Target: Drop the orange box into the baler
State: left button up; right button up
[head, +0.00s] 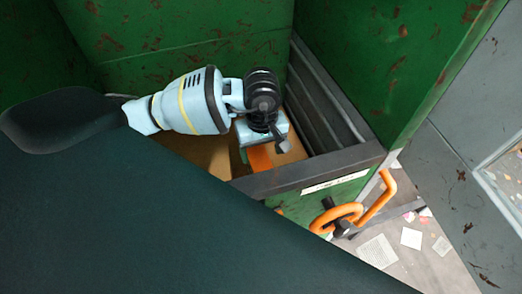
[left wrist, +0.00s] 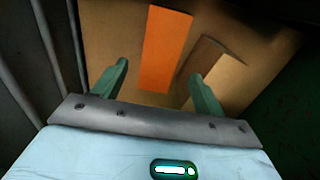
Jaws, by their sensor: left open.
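The baler (head: 200,50) is a scratched green metal bin with a dark front rim, and I look down into its open chamber. The orange box (left wrist: 165,48) shows in the left wrist view as a narrow orange rectangle against brown cardboard inside the chamber. It also shows in the head view (head: 260,158), partly hidden under the gripper. My left gripper (left wrist: 159,72) is inside the chamber, pointing down, with its fingers apart and nothing clasped between them. The orange box lies beyond the fingertips; I cannot tell whether they touch it. My right gripper is not in view.
Brown cardboard (left wrist: 110,30) lies in the chamber, with a brown piece (left wrist: 222,75) beside the orange box. Ribbed dark walls (head: 325,95) stand close to the gripper. An orange handle (head: 378,198) sticks out at the front. Paper scraps (head: 411,238) lie on the floor.

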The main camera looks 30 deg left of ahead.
pick_arm(q)
jog(key=shift+r, duration=2.6)
